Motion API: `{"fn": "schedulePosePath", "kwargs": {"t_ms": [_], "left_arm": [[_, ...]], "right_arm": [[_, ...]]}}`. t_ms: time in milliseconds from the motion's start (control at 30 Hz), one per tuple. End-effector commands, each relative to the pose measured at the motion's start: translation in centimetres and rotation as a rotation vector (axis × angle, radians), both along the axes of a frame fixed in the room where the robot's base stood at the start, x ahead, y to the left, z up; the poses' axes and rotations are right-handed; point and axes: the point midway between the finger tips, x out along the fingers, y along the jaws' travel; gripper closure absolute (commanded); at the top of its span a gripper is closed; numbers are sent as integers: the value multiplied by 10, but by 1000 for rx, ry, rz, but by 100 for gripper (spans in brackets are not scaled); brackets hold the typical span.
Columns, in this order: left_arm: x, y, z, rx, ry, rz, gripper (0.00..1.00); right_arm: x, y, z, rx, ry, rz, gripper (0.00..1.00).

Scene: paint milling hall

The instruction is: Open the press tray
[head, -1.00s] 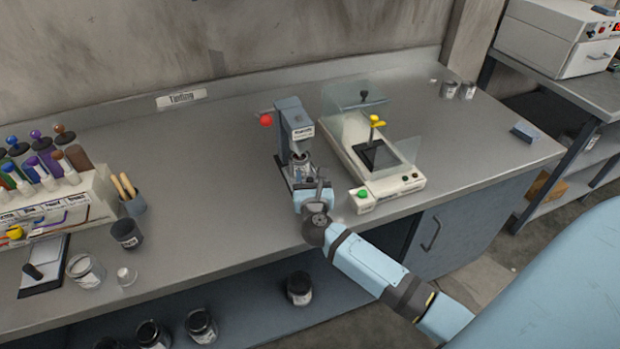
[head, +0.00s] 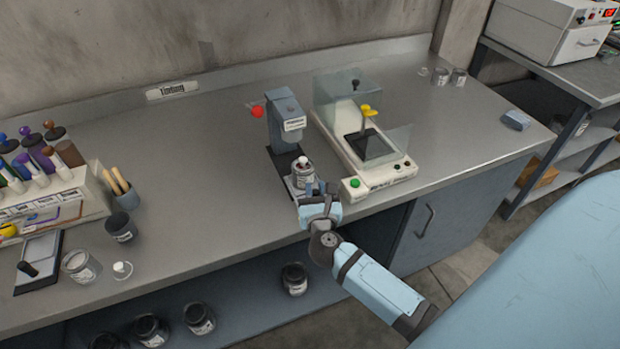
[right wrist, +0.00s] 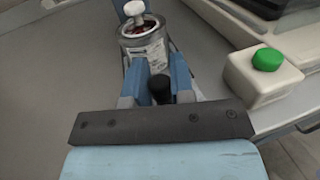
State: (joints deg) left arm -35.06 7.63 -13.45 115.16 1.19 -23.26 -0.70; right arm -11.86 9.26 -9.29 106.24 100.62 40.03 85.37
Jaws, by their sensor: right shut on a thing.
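The press (head: 284,120) is a small blue-grey stand with a red-knobbed lever (head: 257,112), on the bench near its front edge. Its tray (head: 289,185) sticks out at the front, bearing a small labelled can (head: 302,178) with a white knobbed piece in its top. The can stands forward of the press head. In the right wrist view the can (right wrist: 146,48) is just beyond my fingers. My right gripper (head: 318,192) is shut on the black tray handle (right wrist: 160,88), which shows between its fingers. My left gripper is out of view.
A white glass-shielded device (head: 352,160) with a green button (right wrist: 267,59) stands close on the right. A tube rack (head: 50,200), brush cup (head: 126,197) and jars are at the left. The bench between is clear.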

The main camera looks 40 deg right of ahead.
Motion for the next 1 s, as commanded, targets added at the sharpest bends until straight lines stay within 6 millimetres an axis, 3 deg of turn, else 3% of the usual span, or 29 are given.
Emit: {"fn": "schedulePosePath", "kwargs": {"t_ms": [267, 300, 400, 767, 1000], "left_arm": [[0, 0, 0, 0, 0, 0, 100], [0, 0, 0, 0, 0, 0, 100], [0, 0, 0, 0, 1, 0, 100], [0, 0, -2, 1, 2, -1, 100], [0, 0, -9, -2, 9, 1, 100]], "right_arm": [[0, 0, 1, -1, 0, 0, 100], [0, 0, 1, -1, 0, 0, 68], [0, 0, 1, 0, -1, 0, 52], [-6, 3, 0, 1, 0, 1, 52], [-46, 25, -3, 2, 2, 1, 52]]}}
